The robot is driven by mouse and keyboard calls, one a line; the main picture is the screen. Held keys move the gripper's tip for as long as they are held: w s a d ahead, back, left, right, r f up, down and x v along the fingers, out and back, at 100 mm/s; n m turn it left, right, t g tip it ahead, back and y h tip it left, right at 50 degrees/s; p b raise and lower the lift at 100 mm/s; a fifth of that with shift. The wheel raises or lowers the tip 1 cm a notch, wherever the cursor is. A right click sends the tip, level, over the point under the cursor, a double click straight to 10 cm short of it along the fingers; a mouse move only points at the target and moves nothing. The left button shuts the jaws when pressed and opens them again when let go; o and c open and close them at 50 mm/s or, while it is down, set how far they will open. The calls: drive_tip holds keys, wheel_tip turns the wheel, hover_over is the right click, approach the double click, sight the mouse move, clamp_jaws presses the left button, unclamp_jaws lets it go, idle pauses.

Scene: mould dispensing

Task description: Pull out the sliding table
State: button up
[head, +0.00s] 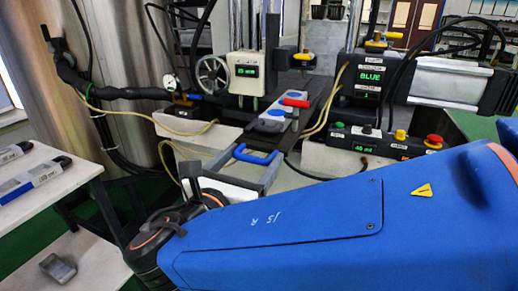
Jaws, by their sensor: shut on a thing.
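The sliding table (269,176) is a grey flat slide on the workstation in the middle of the head view, with its near part hidden behind my arm. A blue U-shaped handle (258,159) stands at its near end, and I see no fingers around the visible part of it. A grey block with blue knobs (271,127) and a red-handled part (296,102) sit farther back along the slide. My blue arm crosses the foreground from the right to a dark wrist joint at lower left.
A white side table (60,200) with labelled devices stands at left. A small metal block (58,269) lies on its lower shelf. A button box (375,144) stands right of the slide, and a handwheel (212,76) behind. Loose yellow tubes (190,133) hang at left.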

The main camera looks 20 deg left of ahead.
drive_tip(key=shift+s+d, duration=0.15)
drive_tip(key=shift+s, duration=0.35)
drive_tip(key=o, duration=1.2)
drive_tip(key=shift+s, duration=0.4)
drive_tip(key=s, duration=1.6)
drive_tip(key=shift+s+a, duration=0.3)
